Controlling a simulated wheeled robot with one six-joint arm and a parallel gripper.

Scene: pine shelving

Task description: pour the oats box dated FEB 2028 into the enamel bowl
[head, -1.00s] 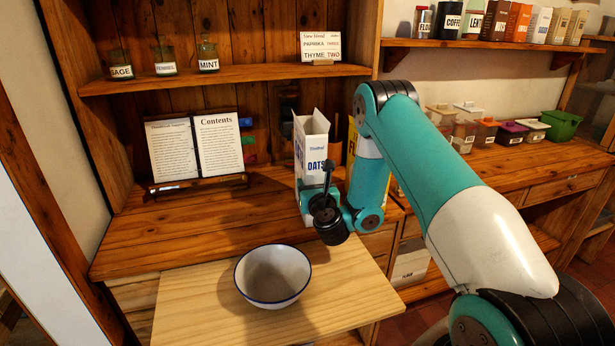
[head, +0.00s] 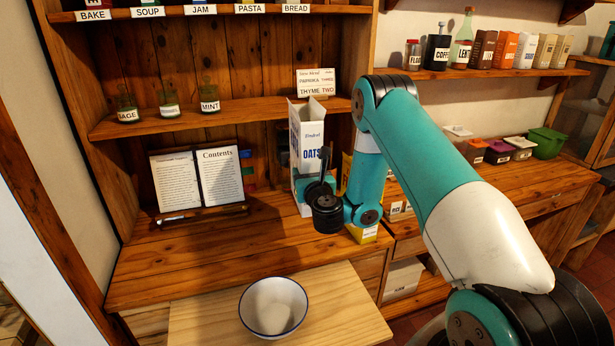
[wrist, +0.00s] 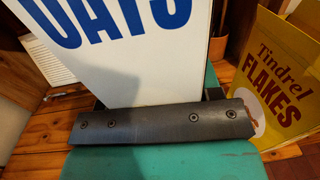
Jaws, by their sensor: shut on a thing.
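A tall white oats box (head: 308,140) with blue lettering stands upright in my gripper (head: 318,185), its top flaps open. It appears raised off the desk. In the wrist view, the oats box (wrist: 150,50) fills the space behind the dark finger bar of my gripper (wrist: 165,122). No date shows on its visible faces. The white enamel bowl (head: 273,307) with a blue rim sits on the pale pull-out board, in front of and below the box and slightly left of it. The bowl is apart from the box.
A yellow Tindrel flakes box (wrist: 285,85) stands close to the right of the oats box. An open book on a stand (head: 197,180) is left of it. A shelf with jars (head: 168,104) and a card (head: 315,82) is above. The pale board (head: 205,318) has free room around the bowl.

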